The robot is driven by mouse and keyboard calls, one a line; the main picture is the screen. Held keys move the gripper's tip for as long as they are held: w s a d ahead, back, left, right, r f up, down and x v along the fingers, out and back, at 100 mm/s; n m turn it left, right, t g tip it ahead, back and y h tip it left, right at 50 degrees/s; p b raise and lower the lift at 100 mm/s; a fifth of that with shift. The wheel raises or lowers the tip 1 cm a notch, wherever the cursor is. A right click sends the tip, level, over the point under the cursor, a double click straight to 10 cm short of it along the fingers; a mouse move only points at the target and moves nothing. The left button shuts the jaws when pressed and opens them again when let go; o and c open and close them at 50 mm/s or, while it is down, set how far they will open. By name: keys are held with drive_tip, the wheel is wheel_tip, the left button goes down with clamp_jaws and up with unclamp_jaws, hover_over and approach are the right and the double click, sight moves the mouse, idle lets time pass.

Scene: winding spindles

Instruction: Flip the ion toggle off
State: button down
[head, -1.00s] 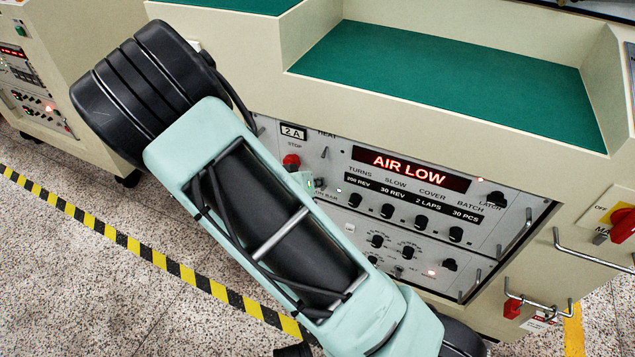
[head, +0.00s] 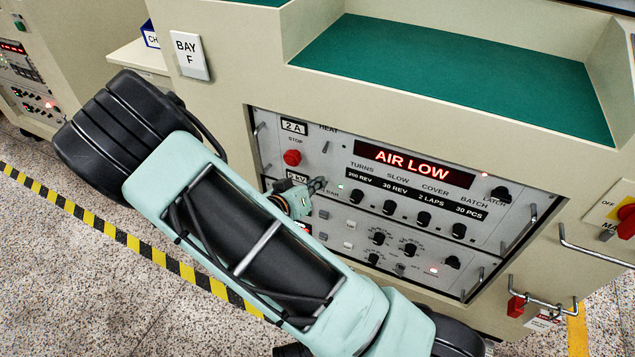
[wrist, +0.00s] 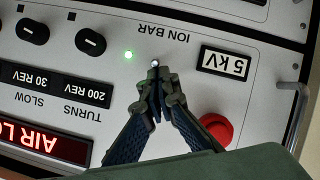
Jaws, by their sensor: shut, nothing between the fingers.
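The ion toggle (wrist: 155,63) is a small silver lever below the upside-down ION BAR label (wrist: 173,34) in the wrist view. A lit green lamp (wrist: 130,55) is beside it, and a 5 kV display (wrist: 226,63) is on its other side. My gripper (wrist: 158,80) is shut and empty. Its fingertips are right at the toggle and cover its lower part; I cannot tell whether they touch it. In the head view my gripper (head: 318,184) is close to the panel (head: 390,215), and the toggle is hidden or too small to make out.
A red stop button (head: 292,157) and the AIR LOW display (head: 413,164) are nearby, with several black knobs (head: 423,219) along the panel. Metal handles stand out at the panel's right. The green-topped ledge (head: 450,75) overhangs above. A red switch (head: 626,222) is at far right.

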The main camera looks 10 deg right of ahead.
drive_tip(key=shift+s+a+f+t+h, duration=0.15)
drive_tip(key=shift+f+t+h, duration=0.15)
drive_tip(key=shift+f+t, duration=0.1)
drive_tip(key=shift+r, duration=0.1)
drive_tip(key=shift+r+p, duration=0.75)
drive_tip(key=shift+p, duration=0.1)
drive_tip(key=shift+s+a+f, duration=0.1)
drive_tip(key=shift+s+a, duration=0.05)
